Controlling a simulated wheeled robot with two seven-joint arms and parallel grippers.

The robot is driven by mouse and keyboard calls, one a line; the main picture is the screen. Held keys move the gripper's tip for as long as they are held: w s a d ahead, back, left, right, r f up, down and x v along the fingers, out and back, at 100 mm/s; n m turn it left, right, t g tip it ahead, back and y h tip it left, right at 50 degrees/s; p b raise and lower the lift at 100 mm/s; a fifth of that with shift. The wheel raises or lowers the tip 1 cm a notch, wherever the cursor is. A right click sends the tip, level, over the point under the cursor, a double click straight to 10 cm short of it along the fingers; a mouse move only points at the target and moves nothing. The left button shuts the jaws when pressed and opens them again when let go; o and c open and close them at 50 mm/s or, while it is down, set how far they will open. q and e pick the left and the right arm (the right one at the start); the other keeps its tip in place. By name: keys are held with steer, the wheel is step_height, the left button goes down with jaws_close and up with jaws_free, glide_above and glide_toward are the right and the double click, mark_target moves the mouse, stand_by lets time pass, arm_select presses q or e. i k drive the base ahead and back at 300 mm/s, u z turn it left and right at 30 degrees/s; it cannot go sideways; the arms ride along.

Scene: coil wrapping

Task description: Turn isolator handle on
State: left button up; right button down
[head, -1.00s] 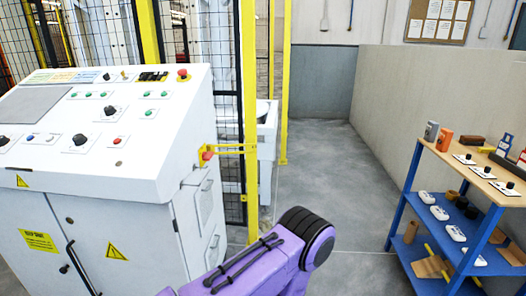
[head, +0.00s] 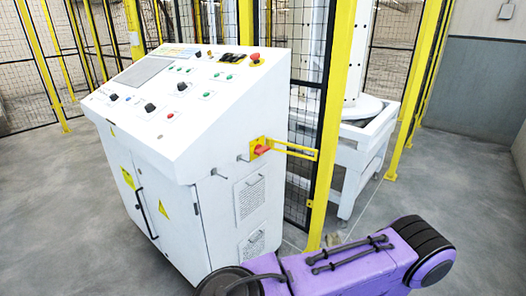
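The isolator handle (head: 262,150) is a small red handle on a yellow plate, on the right side wall of the white control cabinet (head: 200,215). It looks roughly level, but it is too small to tell its exact setting. A purple arm link of mine crosses the bottom right, below the handle and apart from it. No gripper of mine shows in the head view.
A yellow post (head: 332,130) and black mesh fence (head: 305,110) stand just right of the handle. A yellow bar (head: 295,150) runs from the handle towards the post. A white machine (head: 355,145) stands behind the fence. Grey floor (head: 45,200) is clear at left.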

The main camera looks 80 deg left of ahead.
mark_target(260, 149)
steer(key=u, duration=0.7)
steer(key=i, duration=0.8)
steer(key=u, duration=0.85)
